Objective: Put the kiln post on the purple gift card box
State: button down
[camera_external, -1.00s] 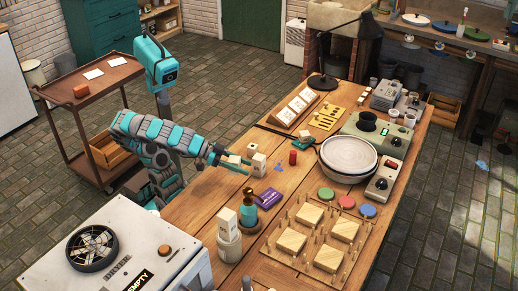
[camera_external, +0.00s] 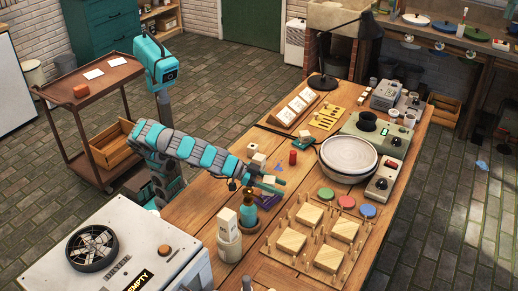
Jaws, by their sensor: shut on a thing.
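My gripper (camera_external: 276,186) is at the near-middle of the wooden table, shut on a small cream block, the kiln post (camera_external: 268,180). The post is at the purple gift card box (camera_external: 262,189), over it as seen from this camera. I cannot tell whether the post touches the box. The fingers and the post hide much of the box, which lies flat on the table.
A teal bottle with a dark top (camera_external: 249,215) stands just in front of the box, with a white bottle (camera_external: 229,238) to its left. A red cylinder (camera_external: 293,157) and a large white bowl (camera_external: 348,158) are to the right.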

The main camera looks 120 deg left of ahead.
jog(key=shift+f, duration=1.25)
jog(key=shift+f, duration=0.15)
jog(key=shift+c, duration=1.6)
grip_release()
jog(key=shift+r, duration=0.25)
jog(key=v, duration=1.2)
